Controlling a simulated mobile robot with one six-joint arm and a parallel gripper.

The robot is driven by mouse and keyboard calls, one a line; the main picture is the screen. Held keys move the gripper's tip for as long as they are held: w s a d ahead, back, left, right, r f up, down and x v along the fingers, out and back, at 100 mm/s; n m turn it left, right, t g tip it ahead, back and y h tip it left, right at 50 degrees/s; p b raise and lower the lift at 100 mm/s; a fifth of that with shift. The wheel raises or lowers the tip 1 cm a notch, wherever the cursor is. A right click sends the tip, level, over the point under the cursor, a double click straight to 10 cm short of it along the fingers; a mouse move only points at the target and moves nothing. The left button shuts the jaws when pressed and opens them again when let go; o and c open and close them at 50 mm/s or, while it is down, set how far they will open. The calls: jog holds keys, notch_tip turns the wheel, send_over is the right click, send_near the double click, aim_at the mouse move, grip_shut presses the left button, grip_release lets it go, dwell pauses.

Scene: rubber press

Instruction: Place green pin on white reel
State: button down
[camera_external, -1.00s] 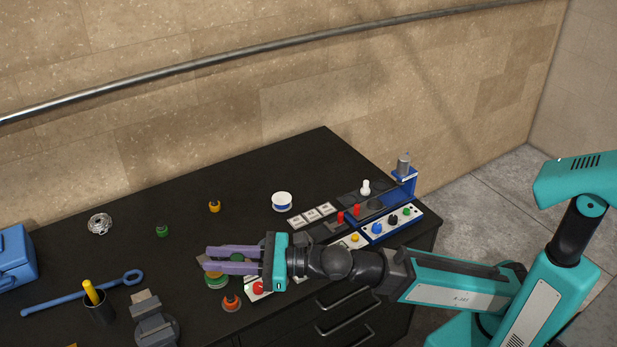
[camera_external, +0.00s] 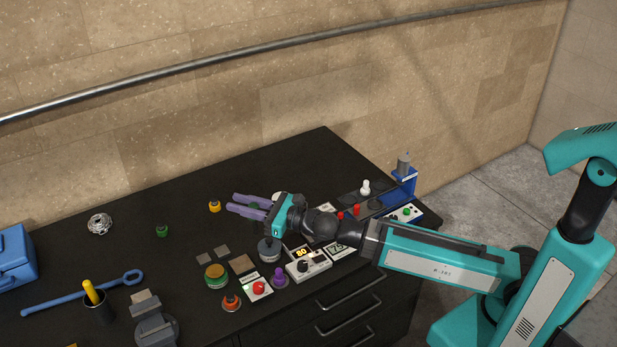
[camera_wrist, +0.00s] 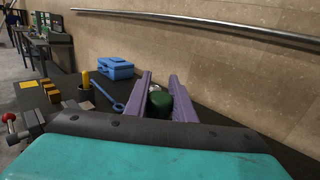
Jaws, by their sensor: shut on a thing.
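My gripper (camera_external: 231,202) is above the table, pointing left in the external view. Its purple fingers are shut on a green pin (camera_wrist: 158,103), which shows between them in the wrist view. The white reel (camera_external: 278,195) sits on the black table behind my gripper in the external view, mostly hidden by it. I cannot tell the gap between the held pin and the reel. Another green pin (camera_external: 162,230) stands on the table to the left of my gripper.
An orange pin (camera_external: 214,207) stands just left of my fingertips. A blue press (camera_external: 403,185) stands at the right. The table's left middle is mostly clear.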

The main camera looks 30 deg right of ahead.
jog(key=w+d+f+m+h+p, duration=0.1)
jog(key=w+d+f, duration=0.3)
jog(key=d, duration=0.5)
jog(key=w+d+f+m+t+h+p, duration=0.1)
jog(key=w+d+f+h+p, duration=0.1)
jog(key=d, duration=0.8)
jog(key=w+d+f+m+t+h+p, duration=0.1)
jog(key=w+d+f+p, duration=0.2)
jog(key=w+d+f, duration=0.3)
jog(key=d, duration=0.3)
jog(key=shift+w+d+h+p, duration=0.15)
jog(key=shift+d+h+p, duration=0.2)
jog(key=shift+h+p, duration=0.05)
jog(key=shift+w+a+f+b, duration=0.1)
jog(key=shift+b, duration=0.3)
jog(key=b+x, duration=0.2)
jog(key=b, duration=0.4)
jog(key=shift+w+f, duration=0.1)
jog(key=shift+w+b, duration=0.2)
jog(key=shift+b, duration=0.5)
jog(key=d+p+x, duration=0.1)
jog(key=p+x, duration=0.1)
jog(key=x, duration=1)
jog(key=shift+w+d+f, duration=0.2)
jog(key=shift+w+d, duration=0.05)
jog(key=shift+w, duration=0.2)
